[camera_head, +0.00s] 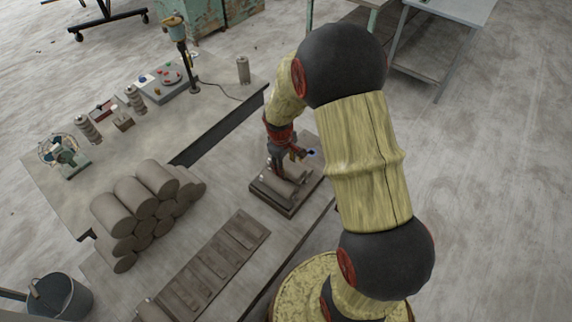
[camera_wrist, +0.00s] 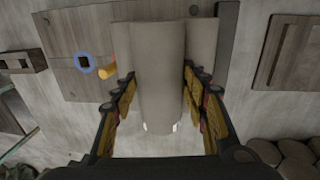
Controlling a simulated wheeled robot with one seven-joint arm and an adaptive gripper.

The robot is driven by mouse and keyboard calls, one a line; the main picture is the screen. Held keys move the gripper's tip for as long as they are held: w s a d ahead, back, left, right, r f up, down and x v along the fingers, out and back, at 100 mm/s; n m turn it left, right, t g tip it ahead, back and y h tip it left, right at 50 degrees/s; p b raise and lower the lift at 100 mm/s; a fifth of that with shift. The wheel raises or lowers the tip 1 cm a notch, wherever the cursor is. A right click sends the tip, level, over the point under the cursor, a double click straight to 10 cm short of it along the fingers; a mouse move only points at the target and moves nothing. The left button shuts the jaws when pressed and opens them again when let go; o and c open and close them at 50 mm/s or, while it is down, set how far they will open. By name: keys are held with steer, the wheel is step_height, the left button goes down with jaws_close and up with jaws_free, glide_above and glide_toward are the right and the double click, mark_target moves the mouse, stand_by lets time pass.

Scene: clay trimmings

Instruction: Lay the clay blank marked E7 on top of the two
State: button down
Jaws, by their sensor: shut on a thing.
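My gripper (camera_wrist: 157,80) is shut on a grey clay blank (camera_wrist: 158,105), a smooth cylinder with a finger on each side of it. No E7 mark can be read on it. Behind it in the wrist view, parts of two more grey blanks show, one at its left (camera_wrist: 120,42) and one at its right (camera_wrist: 202,45). The held blank overlaps both in the picture; I cannot tell whether it touches them. In the head view, my gripper (camera_head: 283,163) is over blanks (camera_head: 277,188) on a low board (camera_head: 289,211), and partly hides them.
A pile of clay blanks (camera_head: 125,220) lies left on the bench, with a slotted wooden board (camera_head: 215,262) in front. A blue ring (camera_wrist: 84,63) and an orange peg (camera_wrist: 107,75) are close to the left finger. A bucket (camera_head: 60,300) stands at the lower left.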

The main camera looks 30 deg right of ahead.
steer(key=shift+s+f, duration=0.2)
steer(key=shift+f, duration=0.35)
stand_by(0.7)
steer(key=c, duration=1.5)
jaws_free()
steer(key=shift+o, duration=1.4)
steer(key=shift+w+f, duration=0.1)
steer(key=o, duration=0.3)
step_height(320, 180, up, 12)
steer(key=a, duration=0.1)
steer(key=shift+s+a, duration=0.25)
